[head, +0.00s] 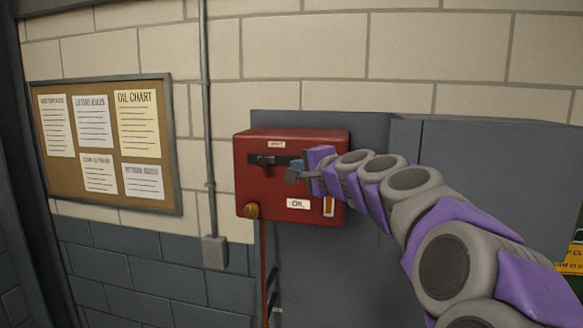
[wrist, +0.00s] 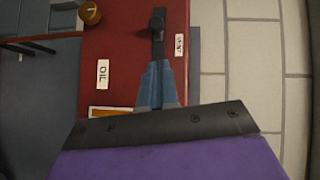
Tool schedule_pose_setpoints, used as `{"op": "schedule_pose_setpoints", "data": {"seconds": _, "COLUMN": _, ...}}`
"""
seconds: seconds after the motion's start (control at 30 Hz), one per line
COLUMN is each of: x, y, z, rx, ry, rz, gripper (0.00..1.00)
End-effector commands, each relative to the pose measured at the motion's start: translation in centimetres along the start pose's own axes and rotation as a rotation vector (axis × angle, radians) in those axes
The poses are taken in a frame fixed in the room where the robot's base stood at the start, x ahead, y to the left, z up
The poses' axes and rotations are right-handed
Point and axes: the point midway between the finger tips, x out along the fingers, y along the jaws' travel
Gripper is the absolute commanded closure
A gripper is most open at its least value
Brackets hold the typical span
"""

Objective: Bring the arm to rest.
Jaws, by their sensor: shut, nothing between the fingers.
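My arm reaches in from the lower right in the head view. My gripper (head: 293,174) is shut and empty, its tips in front of the right part of a red box (head: 243,183) on the wall. In the wrist view the blue-grey fingers (wrist: 157,88) are together and point along a dark slot towards a black lever knob (wrist: 157,20). The knob (head: 263,160) sits at the left of the slot in the head view, with a gap between it and the fingers. Whether the fingertips touch the box face I cannot tell.
The box carries a brass knob (head: 251,211), an OIL label (head: 298,204) and a small gauge window (head: 328,206). A grey cabinet or panel (head: 375,130) stands behind it. A notice board (head: 108,143) and a conduit (head: 206,100) are on the left wall.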

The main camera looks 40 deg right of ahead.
Motion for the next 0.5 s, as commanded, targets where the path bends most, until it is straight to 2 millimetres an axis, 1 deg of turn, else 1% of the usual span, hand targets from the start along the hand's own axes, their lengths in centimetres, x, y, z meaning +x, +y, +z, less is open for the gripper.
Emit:
{"op": "schedule_pose_setpoints", "data": {"seconds": 0.13, "x": -0.1, "y": 0.0, "z": -0.1, "rx": 0.001, "ry": 0.002, "rz": 0.0, "gripper": 1.0}}
{"op": "schedule_pose_setpoints", "data": {"seconds": 0.5, "x": -0.3, "y": -0.4, "z": 1.2, "rx": -0.007, "ry": 0.003, "rz": -0.003, "gripper": 1.0}}
